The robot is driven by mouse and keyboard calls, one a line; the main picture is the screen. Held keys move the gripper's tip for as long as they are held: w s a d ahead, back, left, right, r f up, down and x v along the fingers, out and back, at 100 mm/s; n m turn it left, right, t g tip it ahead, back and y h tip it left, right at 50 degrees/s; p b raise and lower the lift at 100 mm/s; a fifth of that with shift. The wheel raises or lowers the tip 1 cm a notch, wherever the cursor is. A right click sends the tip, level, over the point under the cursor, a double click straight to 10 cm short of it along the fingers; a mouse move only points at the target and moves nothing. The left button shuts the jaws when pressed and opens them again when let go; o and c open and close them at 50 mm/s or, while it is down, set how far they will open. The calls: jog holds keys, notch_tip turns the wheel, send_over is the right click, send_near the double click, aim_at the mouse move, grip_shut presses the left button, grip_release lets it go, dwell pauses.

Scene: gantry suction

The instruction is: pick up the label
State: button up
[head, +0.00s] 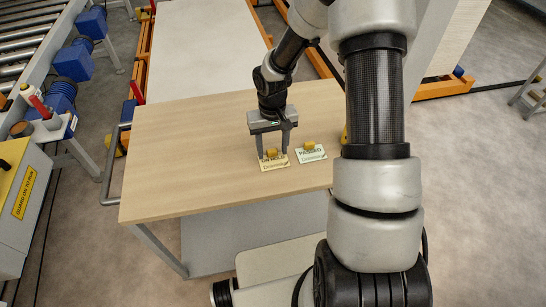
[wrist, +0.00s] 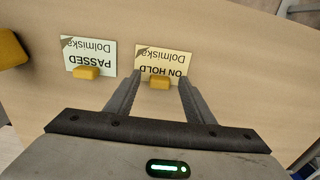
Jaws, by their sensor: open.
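A cream ON HOLD label (head: 275,165) lies on the wooden table and carries a small yellow block (head: 271,152). The label also shows in the wrist view (wrist: 163,60), with its block (wrist: 159,83) at the near edge. A pale green PASSED label (head: 313,156), also with a yellow block (head: 309,144), lies just to its right; in the wrist view it is on the left (wrist: 88,54). My gripper (head: 273,155) is open and points down over the ON HOLD label. Its fingers stand either side of that block, with nothing held. The exact fingertip height is unclear.
The wooden table top (head: 180,150) is bare on the left. Another yellow object (wrist: 11,48) sits at the wrist view's left edge. A roller conveyor (head: 25,40) and a yellow cabinet (head: 22,205) stand left of the table.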

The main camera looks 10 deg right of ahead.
jog(key=shift+c, duration=0.3)
jog(key=c, duration=1)
jog(key=shift+c, duration=0.2)
jog(key=shift+r, duration=0.15)
